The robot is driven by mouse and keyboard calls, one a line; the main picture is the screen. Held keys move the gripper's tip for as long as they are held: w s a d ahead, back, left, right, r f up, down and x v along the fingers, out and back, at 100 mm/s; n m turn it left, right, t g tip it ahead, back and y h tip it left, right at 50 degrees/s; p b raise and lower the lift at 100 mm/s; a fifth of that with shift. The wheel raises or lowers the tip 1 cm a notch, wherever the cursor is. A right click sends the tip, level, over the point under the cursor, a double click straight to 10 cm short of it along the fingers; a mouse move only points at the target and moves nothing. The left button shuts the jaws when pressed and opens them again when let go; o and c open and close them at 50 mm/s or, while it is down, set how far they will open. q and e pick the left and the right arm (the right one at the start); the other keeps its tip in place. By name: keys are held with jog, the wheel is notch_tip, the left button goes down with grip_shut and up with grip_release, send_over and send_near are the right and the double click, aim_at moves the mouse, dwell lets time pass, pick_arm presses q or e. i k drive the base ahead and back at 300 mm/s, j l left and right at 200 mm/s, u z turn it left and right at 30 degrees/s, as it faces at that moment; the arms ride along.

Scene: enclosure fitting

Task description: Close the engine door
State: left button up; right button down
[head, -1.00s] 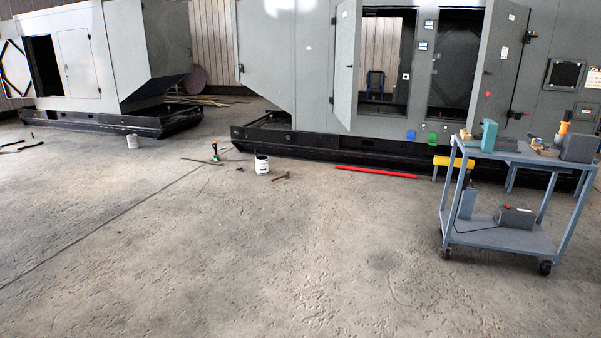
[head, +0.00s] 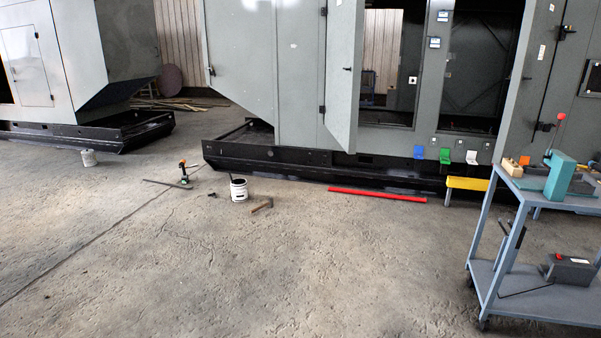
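The grey engine enclosure (head: 300,75) stands on a black base frame across the back. One tall grey door (head: 344,75) is hinged on its left side and stands open toward me, beside a dark opening (head: 386,110). A second door (head: 527,80) stands open to the right of another opening (head: 478,65). I cannot tell which of the two the task means. Neither of my grippers shows in the head view.
A blue-grey tool cart (head: 540,275) stands at the right, in front of the enclosure. A red bar (head: 377,195), white bucket (head: 239,190), hammer (head: 262,206) and drill (head: 183,173) lie or stand on the floor. The concrete in the middle foreground is clear.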

aim_at(344, 18)
jog(key=i, duration=2.35)
